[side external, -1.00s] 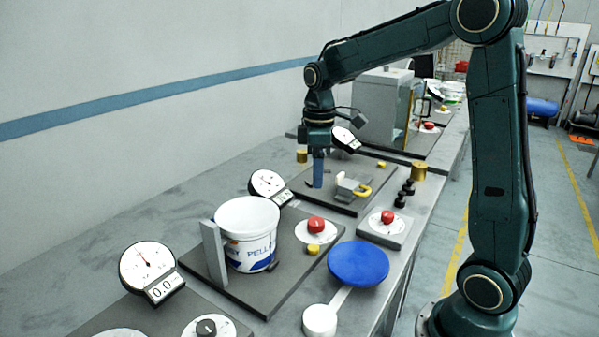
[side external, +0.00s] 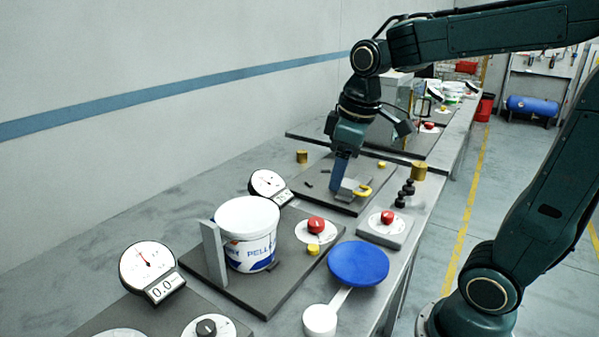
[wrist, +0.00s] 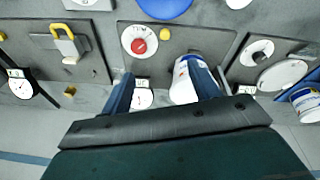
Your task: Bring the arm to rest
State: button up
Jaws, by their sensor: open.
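My gripper (side external: 336,190) has blue fingers and hangs tilted in the side view, overlapping the dark plate (side external: 340,206) with the grey yellow-handled block (side external: 352,187). In the wrist view the fingers of my gripper (wrist: 163,84) are spread apart, with nothing held between them. That view shows the yellow-handled block (wrist: 68,46) off to the left, clear of the fingers. The white pellet bucket (side external: 248,236) stands upright on its own plate; in the wrist view the bucket (wrist: 184,88) shows partly behind the right finger.
A blue dish (side external: 358,264), a red knob (side external: 316,225), dial gauges (side external: 147,265) and dark stacked weights (side external: 403,196) stand along the bench. A grey upright post (side external: 214,254) stands beside the bucket. A tall grey box is partly hidden behind my arm. The air above the near bench is clear.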

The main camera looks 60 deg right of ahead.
jog(key=s+a+m+t, duration=0.3)
jog(key=s+a, duration=0.1)
jog(key=s, duration=0.7)
jog(key=shift+a+f, duration=0.25)
jog(key=shift+f, duration=0.05)
